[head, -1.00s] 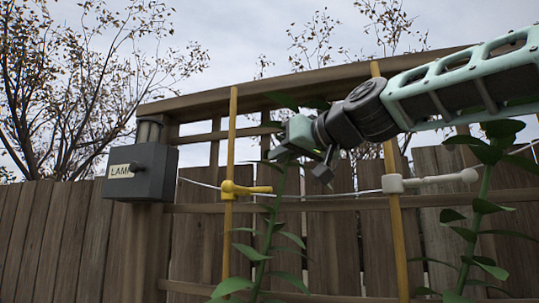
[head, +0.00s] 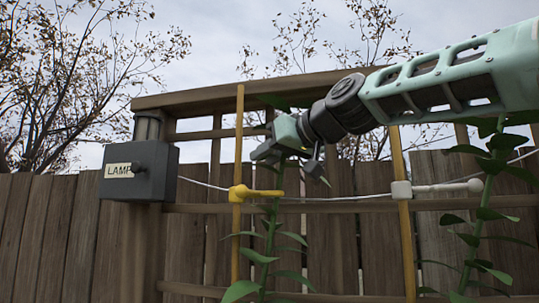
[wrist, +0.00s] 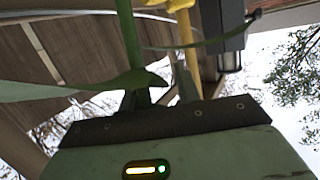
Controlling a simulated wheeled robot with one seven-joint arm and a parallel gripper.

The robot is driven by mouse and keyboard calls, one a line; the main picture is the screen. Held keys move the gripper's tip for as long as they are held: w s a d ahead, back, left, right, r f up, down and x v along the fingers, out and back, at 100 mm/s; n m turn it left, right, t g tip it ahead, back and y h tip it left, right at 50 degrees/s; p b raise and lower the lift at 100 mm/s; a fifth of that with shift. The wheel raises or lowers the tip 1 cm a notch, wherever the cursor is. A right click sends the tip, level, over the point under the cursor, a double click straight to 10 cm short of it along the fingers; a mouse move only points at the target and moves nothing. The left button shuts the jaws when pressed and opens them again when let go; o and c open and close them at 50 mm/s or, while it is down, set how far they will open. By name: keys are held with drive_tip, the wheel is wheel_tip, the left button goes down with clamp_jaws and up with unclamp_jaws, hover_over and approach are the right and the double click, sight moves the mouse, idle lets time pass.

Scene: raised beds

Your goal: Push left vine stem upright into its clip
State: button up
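The left vine stem (head: 270,235) is green and leafy. It rises right of the left yellow stake, leaning slightly right, and passes by the outer part of the yellow clip arm. The yellow clip (head: 240,193) sits on that stake with its arm pointing right. My gripper (head: 290,153) is at the stem's upper part, just above the clip arm, with its fingers apart. In the wrist view the stem (wrist: 127,45) runs down to my gripper's dark fingers (wrist: 160,95), close by the left one. The yellow clip (wrist: 178,4) is at the top edge. Whether the stem touches the clip is unclear.
A grey box labelled LAMP (head: 140,171) is on the left post. A second stake (head: 402,165) carries a white clip (head: 402,189), with another vine (head: 480,230) to its right. A wire and wooden rails run across, before a plank fence (head: 60,240).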

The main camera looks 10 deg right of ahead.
drive_tip(key=b+v, duration=0.7)
drive_tip(key=v, duration=1)
drive_tip(key=shift+s+d, duration=0.2)
drive_tip(key=shift+w+f, duration=0.1)
drive_tip(key=shift+f, duration=0.05)
